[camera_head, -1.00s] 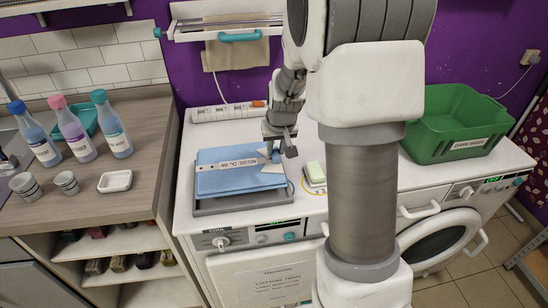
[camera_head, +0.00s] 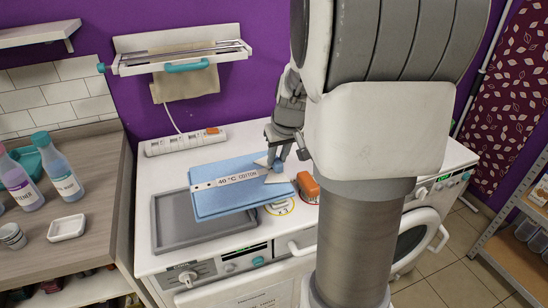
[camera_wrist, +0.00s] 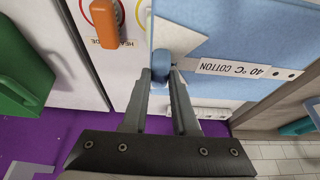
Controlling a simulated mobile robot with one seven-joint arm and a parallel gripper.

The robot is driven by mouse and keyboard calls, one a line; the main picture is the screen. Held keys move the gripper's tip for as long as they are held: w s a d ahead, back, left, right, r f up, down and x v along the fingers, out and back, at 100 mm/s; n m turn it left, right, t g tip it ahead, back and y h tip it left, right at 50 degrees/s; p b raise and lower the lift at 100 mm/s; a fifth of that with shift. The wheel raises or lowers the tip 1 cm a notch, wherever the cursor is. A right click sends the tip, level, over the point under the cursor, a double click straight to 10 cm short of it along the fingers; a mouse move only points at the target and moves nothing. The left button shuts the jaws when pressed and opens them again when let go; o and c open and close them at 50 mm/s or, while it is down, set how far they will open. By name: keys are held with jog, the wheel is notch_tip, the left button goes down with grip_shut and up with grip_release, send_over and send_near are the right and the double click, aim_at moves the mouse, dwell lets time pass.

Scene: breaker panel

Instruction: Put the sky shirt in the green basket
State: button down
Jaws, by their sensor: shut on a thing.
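The sky shirt (camera_head: 240,193) is a folded light-blue slab with a white band reading 40 °C COTTON. My gripper (camera_head: 285,158) is shut on a small blue knob at the shirt's right end and holds the shirt raised and turned, overlapping the right part of a grey tray (camera_head: 170,240). In the wrist view the fingertips (camera_wrist: 163,78) pinch the knob, and the shirt (camera_wrist: 205,30) extends to the right. The green basket (camera_wrist: 28,65) shows partly at the left edge of the wrist view. It does not show in the head view now, where my arm covers much of the right side.
An orange block (camera_head: 307,188) stands right of the shirt, by a yellow ring mark (camera_head: 281,206). A white power strip (camera_head: 185,141) lies behind the tray. A fold-out rack (camera_head: 180,56) hangs on the purple wall. Bottles and a white dish (camera_head: 66,228) stand on the left counter.

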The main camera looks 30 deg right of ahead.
jog(key=shift+r, duration=0.1)
jog(key=shift+r+p, duration=1.7)
jog(key=shift+r, duration=0.7)
